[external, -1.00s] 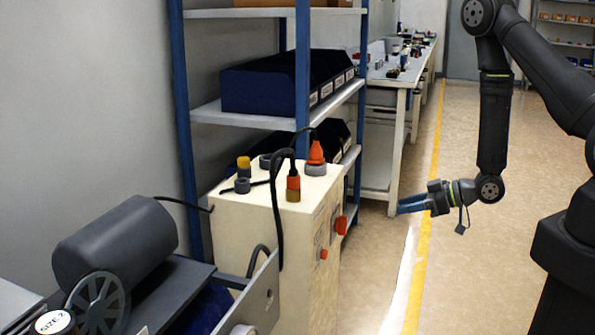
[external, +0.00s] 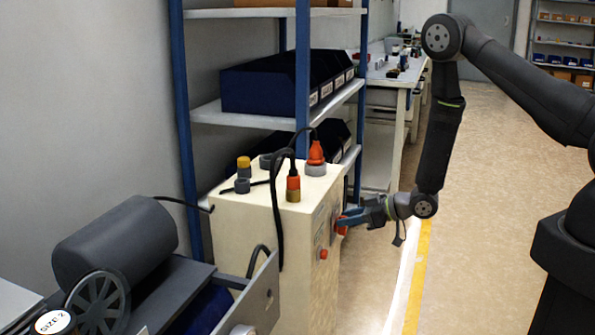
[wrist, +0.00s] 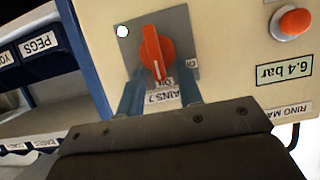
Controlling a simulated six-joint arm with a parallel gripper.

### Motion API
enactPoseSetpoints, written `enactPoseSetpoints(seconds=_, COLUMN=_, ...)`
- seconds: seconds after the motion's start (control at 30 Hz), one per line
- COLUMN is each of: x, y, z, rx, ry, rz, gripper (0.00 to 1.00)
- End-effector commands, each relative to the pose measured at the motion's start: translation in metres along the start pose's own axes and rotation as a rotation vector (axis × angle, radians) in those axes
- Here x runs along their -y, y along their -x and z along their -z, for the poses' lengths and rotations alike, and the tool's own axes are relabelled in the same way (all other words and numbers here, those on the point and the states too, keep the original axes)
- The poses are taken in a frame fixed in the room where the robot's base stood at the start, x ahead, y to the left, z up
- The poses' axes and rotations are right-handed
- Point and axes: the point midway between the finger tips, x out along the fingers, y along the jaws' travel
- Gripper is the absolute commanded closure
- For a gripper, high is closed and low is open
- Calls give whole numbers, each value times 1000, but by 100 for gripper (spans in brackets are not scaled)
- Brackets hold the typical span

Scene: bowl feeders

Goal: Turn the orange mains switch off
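The orange mains switch (wrist: 153,52) is a rotary knob on a grey plate (wrist: 183,30) on the front of the cream cabinet (external: 300,245). In the wrist view its handle runs nearly up and down, with a partly covered label (wrist: 163,96) at its lower end. In the external view the switch (external: 341,224) is partly hidden by my gripper. My gripper (wrist: 160,98) is open, its two blue fingers apart on either side of the lower end of the knob. I cannot tell whether they touch it.
Plugs and a black cable (external: 277,210) are on the cabinet top. A shelf rack (external: 303,80) stands behind. The floor (external: 480,210) at right is clear.

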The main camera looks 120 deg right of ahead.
Motion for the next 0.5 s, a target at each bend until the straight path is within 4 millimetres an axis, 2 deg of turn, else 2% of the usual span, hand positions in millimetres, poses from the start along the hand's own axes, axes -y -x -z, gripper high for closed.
enactPoseSetpoints(seconds=0.27, x=0, y=-1, z=0, rx=1, ry=0, rz=0, gripper=69)
enactPoseSetpoints(seconds=0.4, x=0, y=-1, z=0, rx=0, ry=0, rz=0, gripper=97)
enactPoseSetpoints(seconds=0.43, x=0, y=-1, z=0, rx=0, ry=0, rz=0, gripper=100)
enactPoseSetpoints(seconds=0.5, x=0, y=-1, z=0, rx=0, ry=0, rz=0, gripper=100)
